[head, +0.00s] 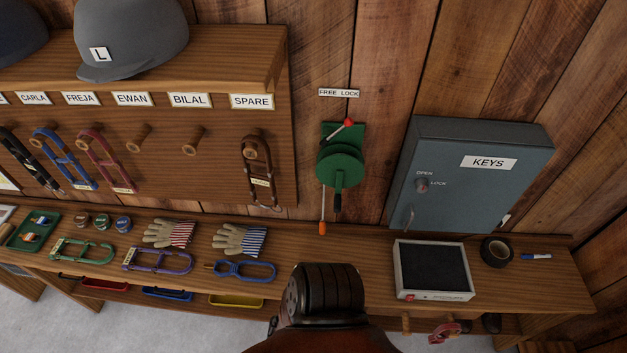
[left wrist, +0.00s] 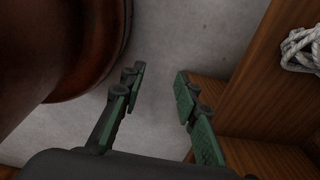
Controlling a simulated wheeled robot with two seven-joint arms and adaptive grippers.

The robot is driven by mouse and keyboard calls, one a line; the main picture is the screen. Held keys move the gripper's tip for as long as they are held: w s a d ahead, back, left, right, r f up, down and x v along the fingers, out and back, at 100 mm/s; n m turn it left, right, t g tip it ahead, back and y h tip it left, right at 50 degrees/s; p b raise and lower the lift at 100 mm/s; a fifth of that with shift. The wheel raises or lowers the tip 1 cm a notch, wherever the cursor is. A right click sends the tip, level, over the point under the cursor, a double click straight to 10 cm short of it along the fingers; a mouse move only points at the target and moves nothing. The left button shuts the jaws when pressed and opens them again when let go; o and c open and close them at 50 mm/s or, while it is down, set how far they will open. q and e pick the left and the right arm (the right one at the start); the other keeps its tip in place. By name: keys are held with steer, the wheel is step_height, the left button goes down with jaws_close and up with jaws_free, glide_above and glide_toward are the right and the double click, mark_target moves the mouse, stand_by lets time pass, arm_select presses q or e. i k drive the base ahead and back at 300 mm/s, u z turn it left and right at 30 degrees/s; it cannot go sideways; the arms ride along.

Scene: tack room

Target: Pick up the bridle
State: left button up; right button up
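Several looped straps that look like bridles or halters are in the head view; which one is meant I cannot tell. A brown one (head: 258,172) hangs on the peg under the SPARE label. A maroon one (head: 106,162), a blue one (head: 63,160) and a dark one (head: 28,160) hang on pegs further left. A green one (head: 82,250), a purple one (head: 157,260) and a blue one (head: 245,270) lie on the bench. My left gripper (left wrist: 159,78) is open and empty above the grey floor, apart from all of these. My right gripper is in neither view.
The wooden bench (head: 350,258) also holds striped gloves (head: 240,239), a grey framed pad (head: 433,268) and black tape (head: 497,251). The blue-grey key cabinet (head: 450,195) and a green lever device (head: 340,165) are behind. White rope (left wrist: 302,48) lies in a wooden compartment beside my left gripper.

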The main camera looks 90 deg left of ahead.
mark_target(253, 178)
steer(key=i, duration=0.65)
steer(key=u, duration=3.5)
steer(key=i, duration=0.5)
steer(key=z, duration=0.05)
